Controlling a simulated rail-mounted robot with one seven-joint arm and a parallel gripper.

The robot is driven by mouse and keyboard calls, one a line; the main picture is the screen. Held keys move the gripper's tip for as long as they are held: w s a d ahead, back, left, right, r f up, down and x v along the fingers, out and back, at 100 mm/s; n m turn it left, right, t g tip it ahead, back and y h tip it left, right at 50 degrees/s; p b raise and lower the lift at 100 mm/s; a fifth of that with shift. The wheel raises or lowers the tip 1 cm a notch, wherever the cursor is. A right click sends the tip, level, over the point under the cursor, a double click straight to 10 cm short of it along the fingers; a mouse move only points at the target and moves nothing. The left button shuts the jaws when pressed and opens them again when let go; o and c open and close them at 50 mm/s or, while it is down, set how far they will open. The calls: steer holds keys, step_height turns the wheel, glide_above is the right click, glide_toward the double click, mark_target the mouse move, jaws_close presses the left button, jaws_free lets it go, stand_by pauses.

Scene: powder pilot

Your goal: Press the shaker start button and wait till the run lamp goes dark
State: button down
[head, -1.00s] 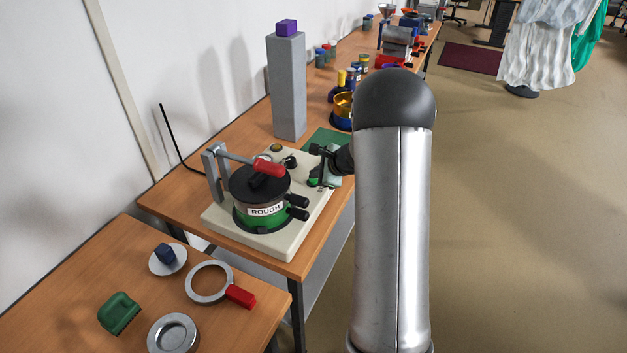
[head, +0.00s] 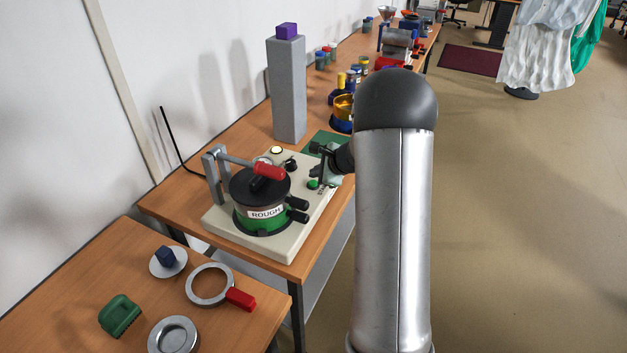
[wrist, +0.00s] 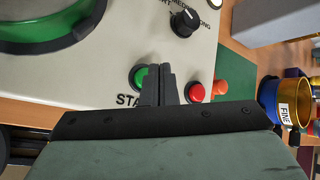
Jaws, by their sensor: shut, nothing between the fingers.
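The shaker (head: 222,222) is a cream base with a green-banded pot labelled ROUGH (head: 265,213) clamped on it. Its green start button (head: 312,184) is uncovered in the head view. The button also shows in the wrist view (wrist: 137,78), just left of my gripper (wrist: 159,72), whose fingers are shut and empty and overlap the button's right edge. The gap between fingertips and button is hard to judge. The run lamp (head: 276,150) glows pale white. It is partly cut off at the top of the wrist view (wrist: 217,4).
A red button (wrist: 195,93) sits right of my fingers, and a black dial (wrist: 184,22) above. A red-handled clamp lever (head: 268,171) crosses the pot. A grey column (head: 287,90) and an amber sieve labelled FINE (wrist: 292,103) stand beyond the shaker.

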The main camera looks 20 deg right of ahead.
mark_target(316, 183)
steer(key=shift+r, duration=0.1)
step_height(316, 183, up, 6)
steer(key=p, duration=0.4)
stand_by(0.4)
stand_by(0.6)
